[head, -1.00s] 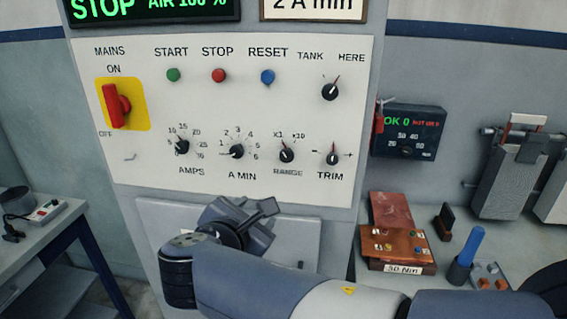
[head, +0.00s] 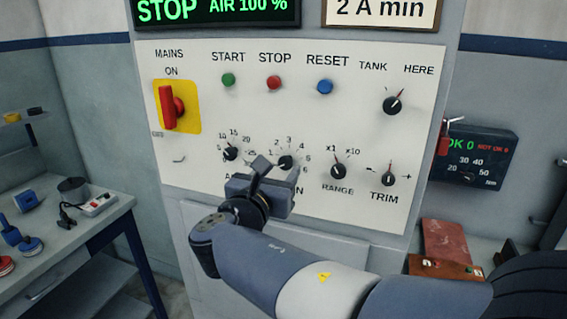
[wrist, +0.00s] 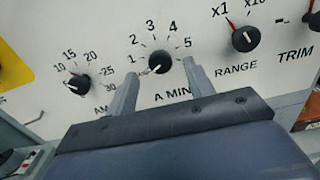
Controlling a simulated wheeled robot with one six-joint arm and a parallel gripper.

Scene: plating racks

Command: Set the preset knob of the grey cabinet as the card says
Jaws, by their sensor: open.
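The grey cabinet (head: 300,215) has a white control panel. The card (head: 382,12) at its top reads "2 A min". The black A MIN knob (head: 285,162) is on the panel's lower row. In the wrist view the A MIN knob (wrist: 160,62) has a scale up its left side and over to 5 at right. Its white mark seems to point to the lower left, near the low end. My gripper (head: 272,172) is open in front of the panel, partly covering the label. In the wrist view its fingers (wrist: 160,72) flank the knob; contact is unclear.
The AMPS knob (head: 230,153) is close on the left, and the RANGE knob (head: 338,171) and TRIM knob (head: 388,179) are on the right. A red MAINS switch (head: 170,106) and buttons sit above. The display (head: 215,10) reads STOP. Benches stand on both sides.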

